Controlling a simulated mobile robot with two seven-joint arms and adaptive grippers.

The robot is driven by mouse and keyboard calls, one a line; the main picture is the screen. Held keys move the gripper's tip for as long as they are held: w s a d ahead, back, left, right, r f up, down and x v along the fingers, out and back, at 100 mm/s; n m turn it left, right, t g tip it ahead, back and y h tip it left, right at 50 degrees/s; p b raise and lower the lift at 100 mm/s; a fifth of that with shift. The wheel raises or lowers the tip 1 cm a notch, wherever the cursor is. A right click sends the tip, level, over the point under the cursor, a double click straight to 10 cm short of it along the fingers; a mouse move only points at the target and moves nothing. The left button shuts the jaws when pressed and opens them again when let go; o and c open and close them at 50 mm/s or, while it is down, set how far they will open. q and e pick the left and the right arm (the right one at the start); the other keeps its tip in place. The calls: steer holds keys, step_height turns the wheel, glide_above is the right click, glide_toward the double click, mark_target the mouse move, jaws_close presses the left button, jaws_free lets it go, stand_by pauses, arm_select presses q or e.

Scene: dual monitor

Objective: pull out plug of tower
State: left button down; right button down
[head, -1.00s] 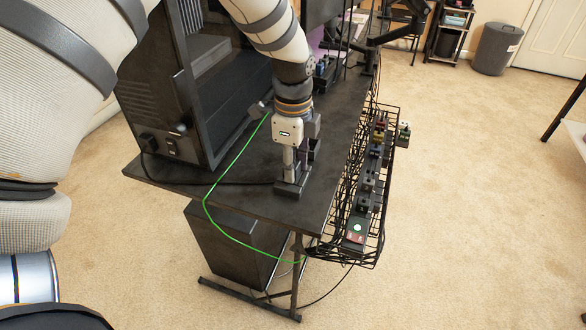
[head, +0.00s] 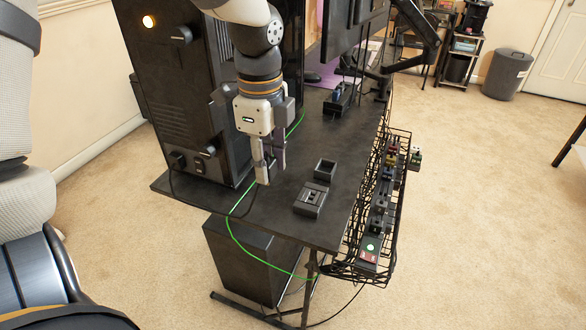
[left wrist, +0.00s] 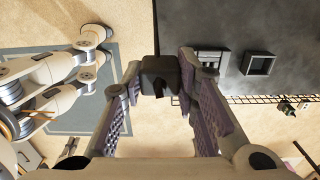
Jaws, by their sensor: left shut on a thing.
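The black tower (head: 185,100) stands on the desk at the left in the head view, its panel with a switch and sockets facing me. My left gripper (head: 266,178) points down over the desk, in front of the tower and apart from it. In the left wrist view my left gripper (left wrist: 160,88) is shut on a small dark block-like plug (left wrist: 160,70). A dark cord seems to run up from it. In the head view the fingers mostly hide the plug. A dark cable hangs from the tower's lower panel. My right gripper is not in view.
A black socket block (head: 311,199) and an open square box (head: 325,170) sit on the desk (head: 280,220) right of the gripper. A wire basket (head: 400,190) with a power strip and several plugs hangs at the right edge. A green cable (head: 232,238) loops over the near edge.

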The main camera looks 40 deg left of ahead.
arm_select(q)
step_height(320, 180, up, 5)
steer(key=s, duration=0.2)
steer(key=shift+s+a+r, duration=0.15)
steer(key=shift+s+a, duration=0.25)
stand_by(0.4)
